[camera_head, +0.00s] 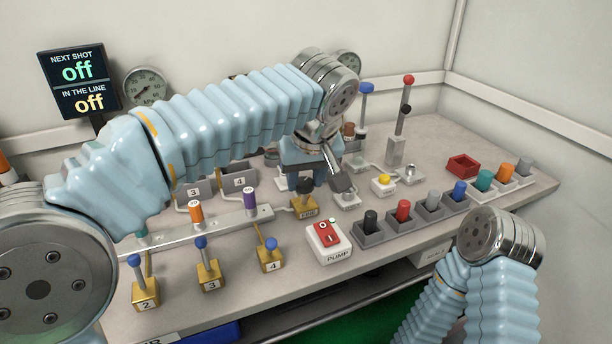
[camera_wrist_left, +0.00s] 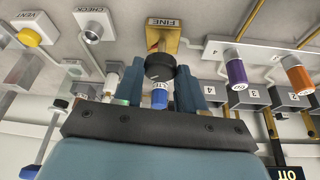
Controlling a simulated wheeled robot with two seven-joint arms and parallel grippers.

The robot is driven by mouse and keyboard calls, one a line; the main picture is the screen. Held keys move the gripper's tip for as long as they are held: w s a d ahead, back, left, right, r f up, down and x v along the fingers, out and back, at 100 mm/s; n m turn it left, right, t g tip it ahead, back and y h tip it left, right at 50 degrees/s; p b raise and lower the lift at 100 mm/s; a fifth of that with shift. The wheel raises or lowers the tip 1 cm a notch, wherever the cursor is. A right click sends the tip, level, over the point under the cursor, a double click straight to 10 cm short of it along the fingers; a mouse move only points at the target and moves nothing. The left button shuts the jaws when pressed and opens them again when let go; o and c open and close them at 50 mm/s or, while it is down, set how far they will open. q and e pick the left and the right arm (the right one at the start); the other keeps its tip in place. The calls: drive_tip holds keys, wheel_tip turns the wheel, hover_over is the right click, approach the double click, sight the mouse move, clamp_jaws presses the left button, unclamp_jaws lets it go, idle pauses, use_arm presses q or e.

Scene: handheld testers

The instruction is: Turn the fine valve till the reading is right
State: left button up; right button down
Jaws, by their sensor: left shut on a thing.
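The fine valve is a brass block marked FINE (camera_head: 305,206) with a black round knob (camera_head: 305,187) on top. It also shows in the left wrist view as a brass block (camera_wrist_left: 163,35) with its dark knob (camera_wrist_left: 159,67). My left gripper (camera_head: 306,178) reaches down from above and is shut on the knob. In the left wrist view its two blue fingers (camera_wrist_left: 160,80) stand on either side of the knob. The display (camera_head: 77,82) reads "NEXT SHOT off" and "IN THE LINE off". A round gauge (camera_head: 145,86) is on the wall beside it; its needle is too small to read.
The pump box (camera_head: 328,242) with a red switch stands just right of the valve. Brass valves 2, 3 and 4 (camera_head: 208,274) with blue knobs are at the front left. Several coloured handheld pieces stand in grey holders (camera_head: 370,236) at right. My right arm is at lower right.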

use_arm(q)
drive_tip(key=m, duration=0.2)
drive_tip(key=m+h, duration=0.1)
drive_tip(key=shift+a+m+h, duration=0.2)
drive_tip(key=shift+m+h, duration=0.1)
drive_tip(key=shift+m, duration=0.1)
drive_tip(key=shift+a+m+h+p, duration=0.15)
drive_tip(key=shift+m+h+p, duration=0.7)
drive_tip(key=shift+m, duration=1.35)
drive_tip(key=shift+g, duration=0.3)
drive_tip(key=o, duration=1)
drive_tip(key=shift+o, duration=0.2)
drive_tip(key=p+v, duration=0.1)
drive_tip(key=v, duration=1.2)
drive_tip(key=shift+s+r, duration=0.2)
drive_tip(key=shift+r, duration=0.1)
drive_tip(key=shift+a, duration=0.1)
